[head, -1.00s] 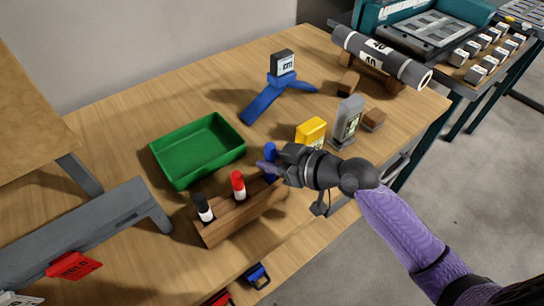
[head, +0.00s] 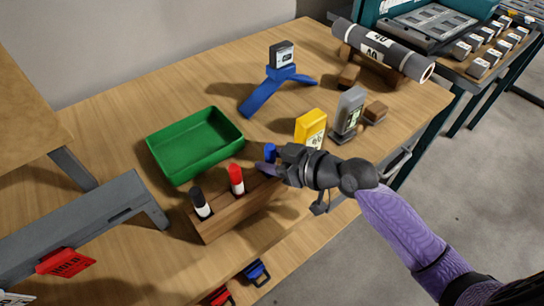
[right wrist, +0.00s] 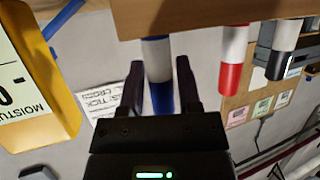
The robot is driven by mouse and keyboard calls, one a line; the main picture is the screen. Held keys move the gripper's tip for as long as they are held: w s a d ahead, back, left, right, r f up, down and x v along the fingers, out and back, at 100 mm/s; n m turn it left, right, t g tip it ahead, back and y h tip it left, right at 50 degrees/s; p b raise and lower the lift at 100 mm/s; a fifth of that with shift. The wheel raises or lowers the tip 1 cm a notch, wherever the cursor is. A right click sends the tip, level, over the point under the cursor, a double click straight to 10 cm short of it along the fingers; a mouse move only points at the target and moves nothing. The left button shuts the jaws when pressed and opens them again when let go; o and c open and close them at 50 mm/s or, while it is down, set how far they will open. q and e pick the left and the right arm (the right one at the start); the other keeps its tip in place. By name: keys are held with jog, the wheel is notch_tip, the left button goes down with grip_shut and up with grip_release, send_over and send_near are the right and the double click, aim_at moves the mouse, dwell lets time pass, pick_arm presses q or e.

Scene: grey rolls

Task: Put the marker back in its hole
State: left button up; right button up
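The marker with the blue cap (head: 270,152) is upright at the right end of the wooden holder block (head: 238,217). My right gripper (head: 268,168) is at that marker. In the wrist view the two fingers (right wrist: 160,85) stand either side of it, with narrow gaps showing, so they look open. The red marker (head: 236,179) and black marker (head: 201,203) stand in the block. My left gripper is not in view.
A green tray (head: 194,145) stands behind the block. A yellow meter (head: 311,129) and a grey device (head: 349,112) are close by my right gripper. A blue stand (head: 279,77) and a grey roll (head: 382,50) are farther back. Bare table lies between tray and stand.

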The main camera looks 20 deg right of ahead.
jog(key=o, duration=0.3)
jog(key=shift+f, duration=0.1)
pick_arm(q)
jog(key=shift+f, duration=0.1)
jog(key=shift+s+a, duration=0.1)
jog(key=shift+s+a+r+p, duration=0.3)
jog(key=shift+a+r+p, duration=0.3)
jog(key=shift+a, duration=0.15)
pick_arm(e)
jog(key=v, duration=1)
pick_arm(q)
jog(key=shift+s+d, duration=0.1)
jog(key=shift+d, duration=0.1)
